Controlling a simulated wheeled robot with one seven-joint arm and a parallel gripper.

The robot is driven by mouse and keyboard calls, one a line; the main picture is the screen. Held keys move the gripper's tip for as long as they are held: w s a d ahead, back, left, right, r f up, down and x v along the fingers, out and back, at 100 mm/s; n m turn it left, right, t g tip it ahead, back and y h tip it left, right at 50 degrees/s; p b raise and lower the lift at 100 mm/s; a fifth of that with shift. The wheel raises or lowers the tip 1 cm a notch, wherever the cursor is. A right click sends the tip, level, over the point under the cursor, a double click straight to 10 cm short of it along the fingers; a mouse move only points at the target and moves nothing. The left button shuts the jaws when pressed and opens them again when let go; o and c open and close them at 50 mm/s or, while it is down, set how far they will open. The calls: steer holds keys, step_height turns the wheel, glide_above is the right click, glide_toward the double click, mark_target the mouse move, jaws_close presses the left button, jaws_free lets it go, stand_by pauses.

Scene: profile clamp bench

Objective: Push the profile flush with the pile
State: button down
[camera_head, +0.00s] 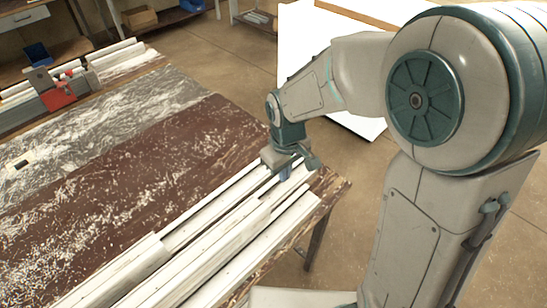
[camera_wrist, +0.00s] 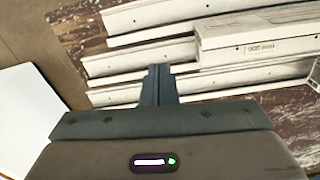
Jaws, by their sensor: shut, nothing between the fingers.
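The pile is several long white profiles (camera_head: 215,247) lying side by side on the brown bench, ends staggered near the bench's right end. In the wrist view, one profile with a printed label (camera_wrist: 262,47) ends farther right than the neighbouring profiles (camera_wrist: 135,60). I cannot tell which one the task means. My gripper (camera_head: 285,174) points down over the pile near those ends. In the wrist view its dark fingers (camera_wrist: 159,72) are together and empty, in front of the profiles and left of the labelled end. Whether they touch a profile is unclear.
The bench top (camera_head: 90,215) is brown, worn and strewn with pale shavings. A red and grey clamp (camera_head: 58,92) stands at the far left beside more white profiles (camera_head: 118,58). A white panel (camera_head: 305,40) lies behind my arm. Open floor lies beyond the bench's right end.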

mark_target(253, 209)
steer(key=shift+n, duration=0.7)
steer(key=shift+w+a+f+b, duration=0.1)
steer(key=shift+a+f+b, duration=0.55)
steer(key=shift+f, duration=0.9)
steer(key=shift+w+a+f+b, duration=0.1)
steer(key=shift+a+f+b, duration=0.3)
steer(key=shift+f+b, duration=0.85)
steer(key=shift+a+f+b, duration=0.35)
steer(key=shift+a+f, duration=0.2)
steer(key=shift+f, duration=1.35)
steer(key=shift+s+a, duration=1.2)
steer(key=shift+s, duration=0.25)
steer(key=shift+s+a, duration=1.2)
steer(key=shift+s, duration=0.2)
steer(key=shift+s+a, duration=0.35)
steer(key=shift+s, duration=0.05)
steer(key=shift+w+d, duration=0.1)
steer(key=shift+w, duration=0.05)
steer(key=shift+w+d+r, duration=0.15)
steer(key=shift+w+d, duration=0.25)
steer(key=shift+w, duration=0.05)
step_height(253, 209, up, 7)
steer(key=p, duration=0.4)
steer(key=shift+p, duration=0.3)
